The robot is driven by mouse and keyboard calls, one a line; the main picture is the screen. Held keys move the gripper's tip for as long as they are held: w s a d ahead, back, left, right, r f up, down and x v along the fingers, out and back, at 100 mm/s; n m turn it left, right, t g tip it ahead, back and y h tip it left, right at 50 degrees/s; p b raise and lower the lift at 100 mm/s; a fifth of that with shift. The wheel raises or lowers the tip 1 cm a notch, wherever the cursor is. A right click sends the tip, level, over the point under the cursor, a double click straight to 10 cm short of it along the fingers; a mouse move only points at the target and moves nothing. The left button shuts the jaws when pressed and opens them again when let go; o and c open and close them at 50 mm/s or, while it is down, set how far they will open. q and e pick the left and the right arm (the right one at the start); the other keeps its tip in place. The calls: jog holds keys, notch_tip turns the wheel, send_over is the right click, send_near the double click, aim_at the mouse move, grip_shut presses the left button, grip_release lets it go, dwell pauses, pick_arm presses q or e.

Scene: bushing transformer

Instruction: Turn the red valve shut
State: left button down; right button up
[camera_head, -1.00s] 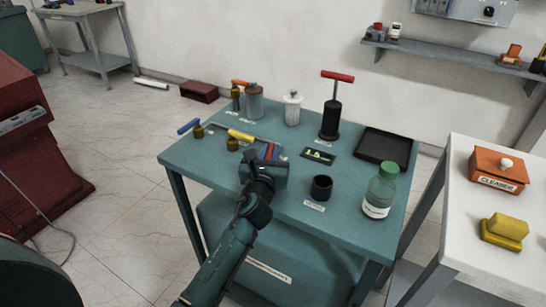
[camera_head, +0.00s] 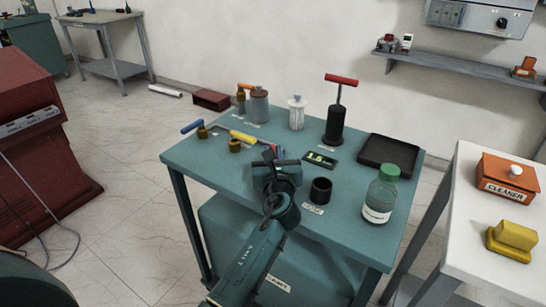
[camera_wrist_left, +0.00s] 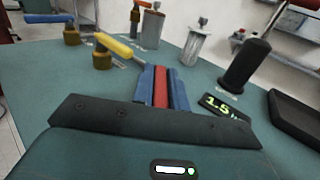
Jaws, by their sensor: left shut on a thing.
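My left gripper (camera_head: 275,152) is over the middle of the green table, its blue fingers pointing away and to the left. It is shut on a red bar-like handle (camera_wrist_left: 160,88), seen between the fingers in the left wrist view and taken to be the red valve's handle. The valve's body and the rest of the handle are hidden. To the left stand brass valves with a yellow handle (camera_head: 243,137) and a blue handle (camera_head: 191,126). An orange-handled valve (camera_head: 241,99) stands farther back. My right gripper is not in view.
The green table (camera_head: 345,215) carries a grey-brown canister (camera_head: 259,106), a white ribbed canister (camera_head: 297,113), a red-handled black pump (camera_head: 335,125), a display reading 1.5 (camera_head: 321,160), a black tray (camera_head: 388,152), a black cup (camera_head: 320,190) and a green-capped bottle (camera_head: 380,195).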

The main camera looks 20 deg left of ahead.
pick_arm(q)
jog(key=shift+f, duration=0.1)
dwell(0.3)
jog(key=c, duration=1.4)
grip_release()
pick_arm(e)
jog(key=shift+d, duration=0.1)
